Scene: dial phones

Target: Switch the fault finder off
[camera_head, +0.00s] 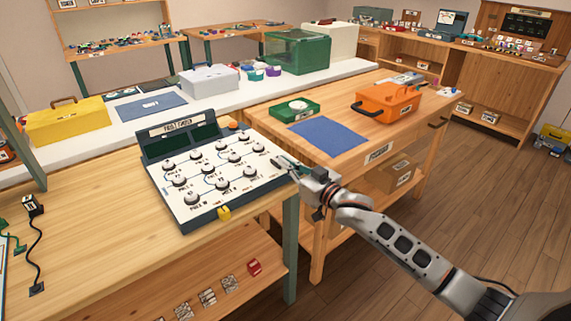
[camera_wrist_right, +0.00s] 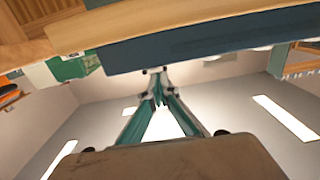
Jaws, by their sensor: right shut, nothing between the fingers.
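The fault finder (camera_head: 197,207) is a sloped panel with a white face on the wooden bench. It carries several round dark-and-white knobs joined by printed lines, and a dark upright display with a label at its back. A yellow part (camera_head: 224,212) sits at its front edge and an orange one (camera_head: 232,126) at its back right. My right gripper (camera_head: 279,163) is shut and empty at the panel's right edge; I cannot tell if it touches. In the right wrist view its fingertips (camera_wrist_right: 158,98) meet below a dark blue-grey edge. My left gripper is not in view.
An orange toolbox (camera_head: 388,103), a green box (camera_head: 294,109) and a blue mat (camera_head: 327,138) are on the bench to the right. A yellow box (camera_head: 66,121) stands behind left. Bare bench (camera_head: 100,230) lies left of the panel.

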